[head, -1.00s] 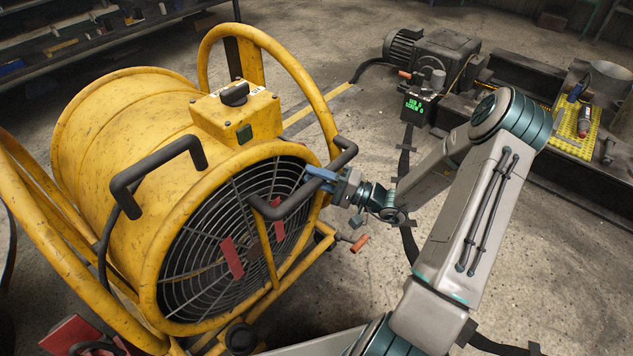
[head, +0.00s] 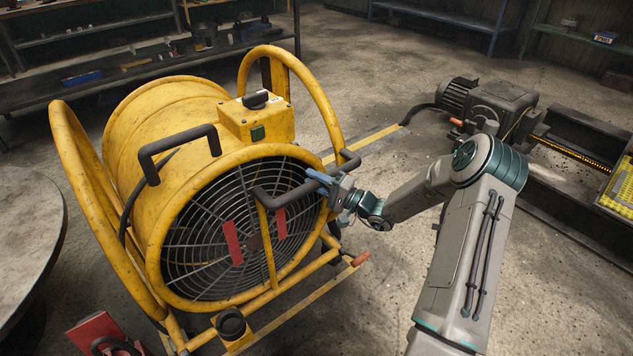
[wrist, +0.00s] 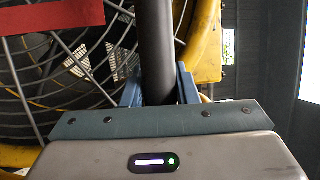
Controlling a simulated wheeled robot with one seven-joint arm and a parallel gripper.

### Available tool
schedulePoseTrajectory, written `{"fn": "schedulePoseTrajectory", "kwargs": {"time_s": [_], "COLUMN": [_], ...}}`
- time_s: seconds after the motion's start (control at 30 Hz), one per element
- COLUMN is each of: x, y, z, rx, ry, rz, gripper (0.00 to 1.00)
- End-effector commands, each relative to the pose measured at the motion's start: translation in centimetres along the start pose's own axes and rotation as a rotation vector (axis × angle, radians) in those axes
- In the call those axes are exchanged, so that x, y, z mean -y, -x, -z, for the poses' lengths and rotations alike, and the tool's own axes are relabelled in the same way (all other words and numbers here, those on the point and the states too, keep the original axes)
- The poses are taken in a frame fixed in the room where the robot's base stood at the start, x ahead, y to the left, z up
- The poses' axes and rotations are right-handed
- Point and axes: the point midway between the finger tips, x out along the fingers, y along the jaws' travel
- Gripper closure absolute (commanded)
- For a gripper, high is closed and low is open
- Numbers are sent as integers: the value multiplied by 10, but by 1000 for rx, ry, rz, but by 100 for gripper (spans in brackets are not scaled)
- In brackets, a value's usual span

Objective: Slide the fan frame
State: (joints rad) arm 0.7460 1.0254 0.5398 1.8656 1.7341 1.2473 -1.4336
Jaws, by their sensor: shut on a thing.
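The yellow drum fan sits in a yellow tubular frame (head: 93,200) on the floor, at the left of the head view. Its round grille (head: 200,235) with red tabs faces me. A dark handle bar (head: 285,198) stands out in front of the grille on the right. My gripper (head: 318,180) is shut on this bar near the fan's right rim. In the wrist view the dark bar (wrist: 156,50) runs upright between the blue fingers, with the grille behind it. The fingertips are partly hidden behind the gripper body.
A round grey table (head: 25,240) stands close to the frame at the left. A motor unit (head: 490,105) and a yellow perforated mat (head: 620,185) are at the right. Shelves (head: 130,60) line the back. Open concrete floor lies right of the fan.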

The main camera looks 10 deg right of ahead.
Motion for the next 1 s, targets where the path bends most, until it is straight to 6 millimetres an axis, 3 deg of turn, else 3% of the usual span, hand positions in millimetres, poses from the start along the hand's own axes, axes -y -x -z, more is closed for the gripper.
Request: {"fn": "schedulePoseTrajectory", "kwargs": {"time_s": [0.13,0.17,0.2,0.23,0.5,0.63,1.0], "x": [-7,-7,-6,-6,-3,-2,0], "y": [5,5,4,4,0,10,89], "z": [3,3,3,3,1,1,2], "rx": [-12,-12,-12,-11,-4,-6,-10], "ry": [-5,-5,-4,-4,-1,-1,-2], "rz": [-16,-16,-14,-13,-7,-8,-10], "gripper": [100,65,53,51,51,51,51]}}
